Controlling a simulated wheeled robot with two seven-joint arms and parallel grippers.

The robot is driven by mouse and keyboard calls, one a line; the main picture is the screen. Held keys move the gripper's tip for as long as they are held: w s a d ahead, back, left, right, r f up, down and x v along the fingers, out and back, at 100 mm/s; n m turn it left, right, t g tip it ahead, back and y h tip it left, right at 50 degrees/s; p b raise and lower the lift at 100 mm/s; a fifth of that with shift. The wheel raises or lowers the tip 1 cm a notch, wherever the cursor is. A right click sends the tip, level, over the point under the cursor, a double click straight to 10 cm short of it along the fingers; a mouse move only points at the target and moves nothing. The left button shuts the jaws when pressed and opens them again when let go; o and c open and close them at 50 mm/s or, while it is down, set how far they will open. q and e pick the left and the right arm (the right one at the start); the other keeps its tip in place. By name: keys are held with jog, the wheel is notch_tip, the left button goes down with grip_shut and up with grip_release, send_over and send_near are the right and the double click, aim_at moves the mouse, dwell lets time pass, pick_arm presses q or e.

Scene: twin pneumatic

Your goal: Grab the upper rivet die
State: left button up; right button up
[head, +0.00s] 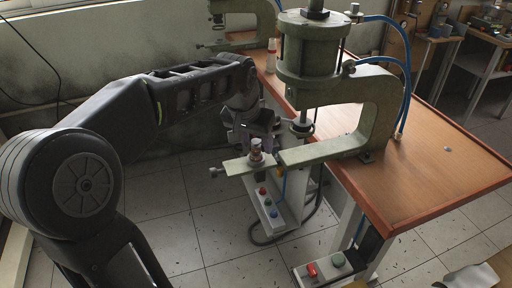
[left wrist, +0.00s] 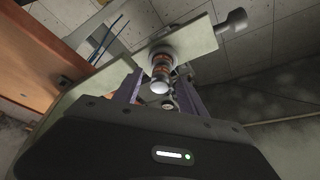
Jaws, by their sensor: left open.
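A small metal rivet die stack (head: 256,150) stands upright on the flat plate at the end of the press's lower arm. It also shows in the left wrist view (left wrist: 161,66), with copper-coloured bands and a shiny rounded end. I cannot tell where the upper die ends and the lower part begins. My left gripper (head: 255,136) is open, directly around or just above the stack. In the left wrist view its purple fingers (left wrist: 158,92) show on either side of the stack, apart from each other. My right gripper is not in view.
The green press (head: 376,100) with its large cylinder (head: 308,48) stands on the wooden table (head: 425,180), close to the right of my gripper. A second press (head: 245,18) stands behind. A control box with buttons (head: 268,212) is below. Blue hoses (head: 407,75) run at the right.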

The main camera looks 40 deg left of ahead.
pick_arm(q)
jog(key=shift+c, duration=0.4)
grip_shut()
dwell(0.4)
jog(key=shift+r, duration=0.1)
